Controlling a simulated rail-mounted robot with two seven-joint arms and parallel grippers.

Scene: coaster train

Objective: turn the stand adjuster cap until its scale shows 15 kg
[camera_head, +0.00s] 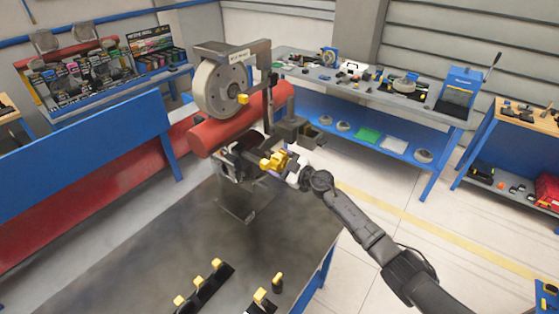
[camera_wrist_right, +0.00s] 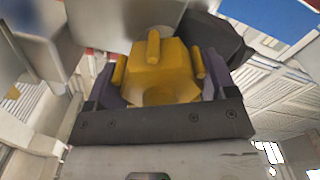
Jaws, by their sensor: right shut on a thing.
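The yellow adjuster cap (camera_head: 270,161) sits on the dark metal stand (camera_head: 236,208) at the table's far end. In the right wrist view the cap (camera_wrist_right: 158,66) is a yellow block with stubby knobs. My right gripper (camera_head: 281,163) reaches in from the lower right and is shut on the cap. Its dark fingers (camera_wrist_right: 160,82) flank the cap on both sides in the wrist view. No scale or number can be read in either view. My left gripper is not in view.
Yellow-topped pieces (camera_head: 216,265) stand on the dark table (camera_head: 120,240) in front. A workbench (camera_head: 345,80) with tools is behind. The table's middle is clear.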

